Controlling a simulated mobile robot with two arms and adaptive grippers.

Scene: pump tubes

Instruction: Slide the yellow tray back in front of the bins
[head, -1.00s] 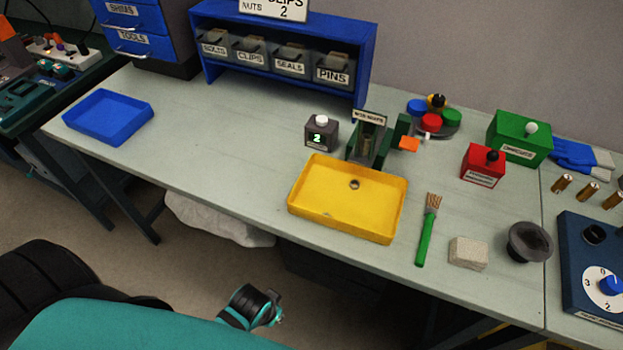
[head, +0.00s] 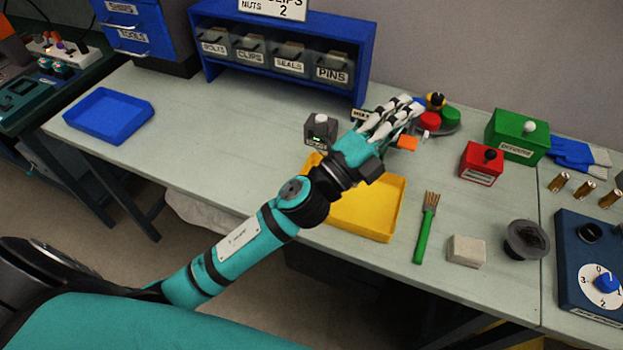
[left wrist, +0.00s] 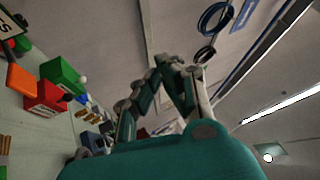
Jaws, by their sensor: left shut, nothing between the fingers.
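The yellow tray (head: 372,214) lies on the bench near its front edge, right of centre; my left arm covers its left and back part. The grey labelled bins, such as PINS (head: 333,68) and CLIPS (head: 248,50), sit in the blue rack at the back, left of and behind the tray. My left gripper (head: 408,108) is shut and empty, in front of the dispenser area behind the tray. Its fingers also show in the left wrist view (left wrist: 172,68), tilted upward. I cannot tell its height above the bench. My right gripper is out of view.
A dark counter box (head: 319,132) stands left of the gripper. A blue tray (head: 108,115) is far left. Bench between the trays is clear.

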